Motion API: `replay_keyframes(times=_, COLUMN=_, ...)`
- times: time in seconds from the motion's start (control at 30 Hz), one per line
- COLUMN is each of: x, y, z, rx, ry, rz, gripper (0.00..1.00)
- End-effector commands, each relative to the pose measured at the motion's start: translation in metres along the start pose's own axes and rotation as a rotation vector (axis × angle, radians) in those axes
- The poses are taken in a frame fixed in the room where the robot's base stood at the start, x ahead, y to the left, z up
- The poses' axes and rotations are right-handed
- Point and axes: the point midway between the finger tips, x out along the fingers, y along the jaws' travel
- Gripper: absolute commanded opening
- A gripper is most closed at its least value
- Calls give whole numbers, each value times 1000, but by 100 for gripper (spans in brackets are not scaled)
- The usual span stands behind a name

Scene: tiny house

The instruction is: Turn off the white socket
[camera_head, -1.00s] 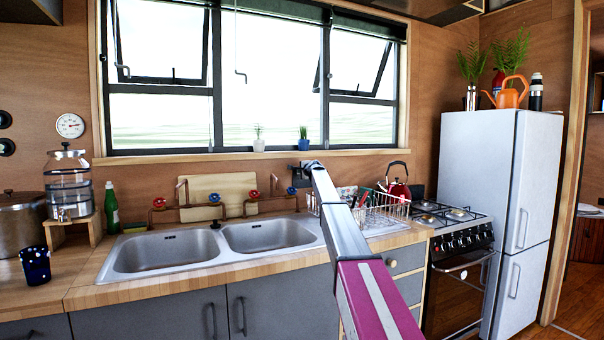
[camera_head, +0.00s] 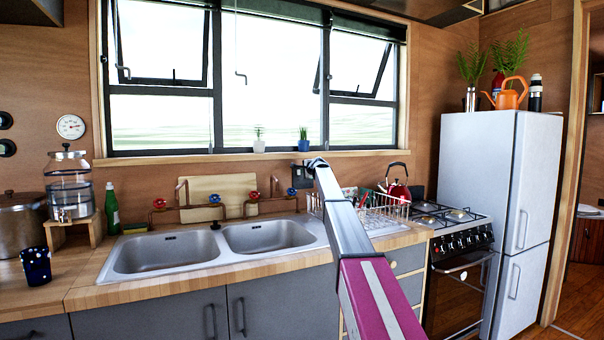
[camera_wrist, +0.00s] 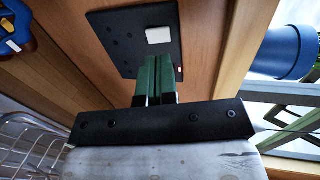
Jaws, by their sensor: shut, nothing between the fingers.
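The socket is a dark wall plate (camera_wrist: 112,45) with several small holes and a white square switch (camera_wrist: 159,35). It is mounted on the wooden wall, and in the head view the dark plate (camera_head: 304,145) shows small below the window sill. My gripper (camera_wrist: 158,58) has green fingers pressed together with nothing between them. Its fingertips overlap the lower part of the plate in the wrist view, just below the white switch. I cannot tell whether they touch the plate. In the head view the end of my arm is just right of and below the plate, and the fingers are hard to make out.
A wire dish rack (camera_head: 385,212) stands on the counter right of my arm. A double sink (camera_head: 180,252) with copper taps lies to the left. A blue pot (camera_wrist: 290,52) stands on the sill near the gripper. A blue tap handle (camera_wrist: 14,32) is at the wrist view's left.

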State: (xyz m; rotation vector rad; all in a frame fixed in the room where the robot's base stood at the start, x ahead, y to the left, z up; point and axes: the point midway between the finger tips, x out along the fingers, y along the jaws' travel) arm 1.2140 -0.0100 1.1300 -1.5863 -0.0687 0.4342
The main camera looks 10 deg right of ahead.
Motion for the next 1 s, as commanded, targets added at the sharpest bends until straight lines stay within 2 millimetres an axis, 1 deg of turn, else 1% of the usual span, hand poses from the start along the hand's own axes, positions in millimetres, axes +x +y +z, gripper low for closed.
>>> replay_keyframes(times=0.03, x=-14, y=-2, z=1, rx=-1, ry=1, rz=-1, gripper=0)
replay_keyframes(times=0.2, x=-50, y=-10, z=1, rx=0, ry=2, rz=-1, gripper=0)
replay_keyframes(times=0.3, x=-68, y=-15, z=1, rx=0, ry=1, rz=-1, gripper=0)
replay_keyframes(times=0.4, x=-82, y=-19, z=1, rx=0, ry=0, rz=0, gripper=0)
replay_keyframes(times=0.57, x=-91, y=-22, z=1, rx=0, ry=0, rz=0, gripper=0)
replay_keyframes(times=1.0, x=-91, y=-23, z=0, rx=0, ry=0, rz=0, gripper=0)
